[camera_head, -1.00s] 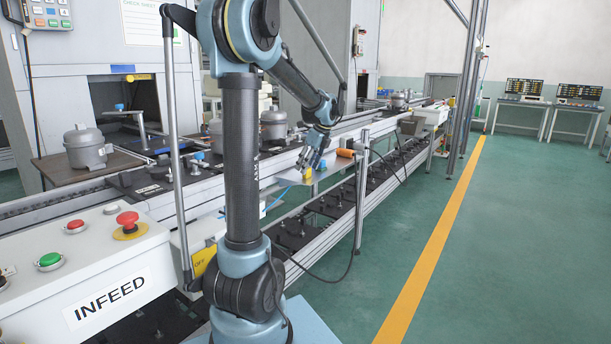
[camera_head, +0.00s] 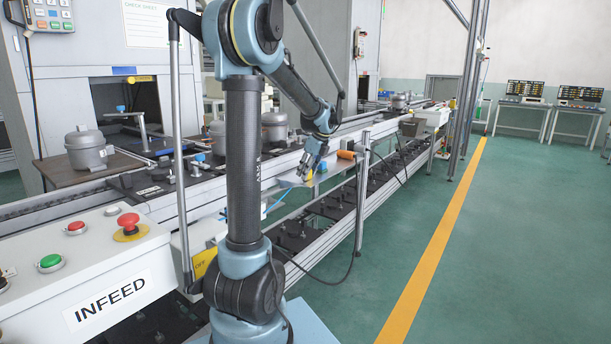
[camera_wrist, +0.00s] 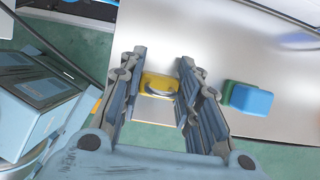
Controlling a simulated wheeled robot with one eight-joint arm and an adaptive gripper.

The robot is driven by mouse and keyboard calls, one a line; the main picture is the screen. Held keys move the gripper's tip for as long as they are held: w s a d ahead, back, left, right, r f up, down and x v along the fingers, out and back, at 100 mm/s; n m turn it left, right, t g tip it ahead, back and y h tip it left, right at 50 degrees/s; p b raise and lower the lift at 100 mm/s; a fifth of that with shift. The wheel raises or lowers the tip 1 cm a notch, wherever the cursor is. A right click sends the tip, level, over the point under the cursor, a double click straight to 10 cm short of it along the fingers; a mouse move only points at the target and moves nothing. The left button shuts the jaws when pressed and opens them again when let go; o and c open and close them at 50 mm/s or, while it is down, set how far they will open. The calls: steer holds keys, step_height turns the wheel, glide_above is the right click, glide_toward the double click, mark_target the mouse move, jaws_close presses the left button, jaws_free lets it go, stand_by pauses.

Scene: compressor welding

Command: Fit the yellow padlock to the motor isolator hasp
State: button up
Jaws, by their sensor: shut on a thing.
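The yellow padlock (camera_wrist: 160,83) shows between the two fingers of my gripper (camera_wrist: 161,92) in the wrist view, with a curved grey shackle and a pale silver face in front of it. My gripper is shut on it, over a pale metal shelf. In the head view my gripper (camera_head: 306,171) is small beside the conveyor, and the padlock is too small there to make out surely.
A blue and green block (camera_wrist: 248,98) lies on the metal shelf (camera_wrist: 220,50) right of my gripper. An orange cylinder (camera_head: 346,155) lies near the shelf's far end. The INFEED panel (camera_head: 85,265) is at left. The green floor at right is clear.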

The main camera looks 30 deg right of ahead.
step_height(320, 180, up, 10)
steer(key=shift+r, duration=0.1)
stand_by(0.4)
